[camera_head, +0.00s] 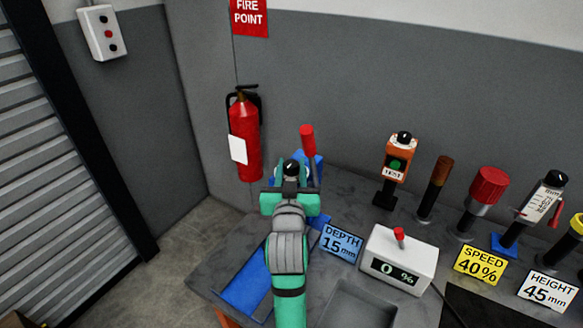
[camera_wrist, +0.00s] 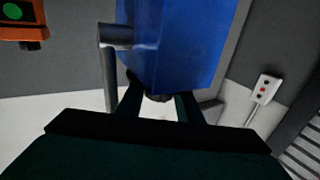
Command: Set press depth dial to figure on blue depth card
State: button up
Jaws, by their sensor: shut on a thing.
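The blue depth card (camera_head: 341,243) stands on the bench right of my arm and reads "DEPTH 15 mm". A blue press (camera_head: 319,162) with a red-ended lever (camera_head: 307,139) is mostly hidden behind my gripper (camera_head: 290,182). A black dial knob (camera_head: 291,167) with a pale mark shows at the gripper's tip; its scale cannot be read. In the wrist view the blue press body (camera_wrist: 175,45) fills the upper middle. There my gripper (camera_wrist: 158,106) is shut on the dark, rounded dial knob (camera_wrist: 158,97) at the body's edge.
A white box (camera_head: 398,262) reads "0 %". Yellow "SPEED 40%" (camera_head: 480,265) and white "HEIGHT 45 mm" (camera_head: 548,290) cards stand right of it. An orange tester (camera_head: 398,155), a red-topped post (camera_head: 488,186) and a height gauge (camera_head: 543,199) line the back. A fire extinguisher (camera_head: 245,138) hangs behind.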

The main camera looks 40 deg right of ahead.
jog(key=shift+n+t+y, duration=0.4)
jog(key=shift+n+y, duration=0.1)
jog(key=shift+y, duration=0.1)
jog(key=o, duration=0.8)
jog(key=shift+c, duration=0.2)
jog(key=v, duration=1)
jog(key=shift+s+a, duration=0.15)
jog(key=shift+s, duration=0.15)
jog(key=shift+f, duration=0.1)
